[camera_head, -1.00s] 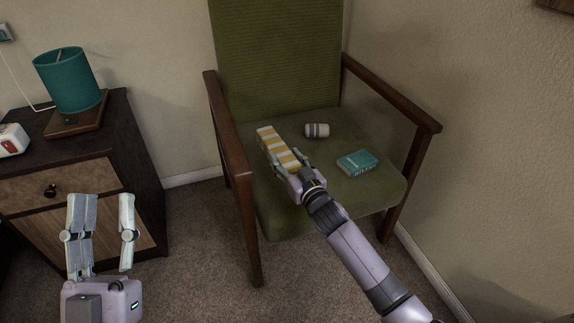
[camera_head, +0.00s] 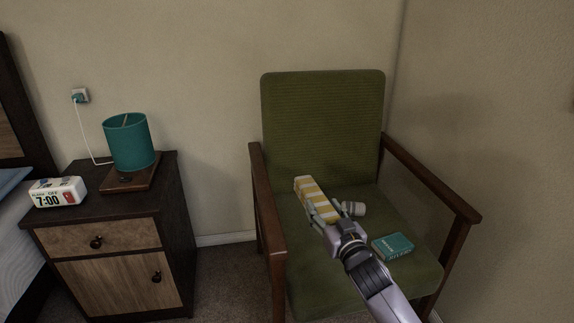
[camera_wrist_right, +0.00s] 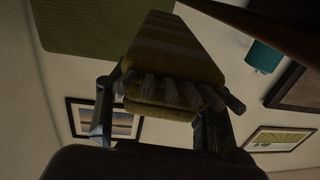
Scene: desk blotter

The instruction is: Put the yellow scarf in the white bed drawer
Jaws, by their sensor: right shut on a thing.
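The yellow scarf (camera_head: 312,194) is a folded block with yellow and white stripes. My right gripper (camera_head: 327,214) is shut on its near end, over the left part of the green chair seat. In the right wrist view the scarf (camera_wrist_right: 172,48) extends away from my right gripper (camera_wrist_right: 160,112), its fringe lying between the fingers. The head view does not clearly show the gap between scarf and seat. My left gripper is out of view. The white bed drawer is not visible; only a strip of bed (camera_head: 20,245) shows at the left edge.
The green armchair (camera_head: 322,125) has wooden armrests either side of my right gripper. The dark nightstand (camera_head: 108,255) holds a teal lamp (camera_head: 130,143) and white clock (camera_head: 58,192).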

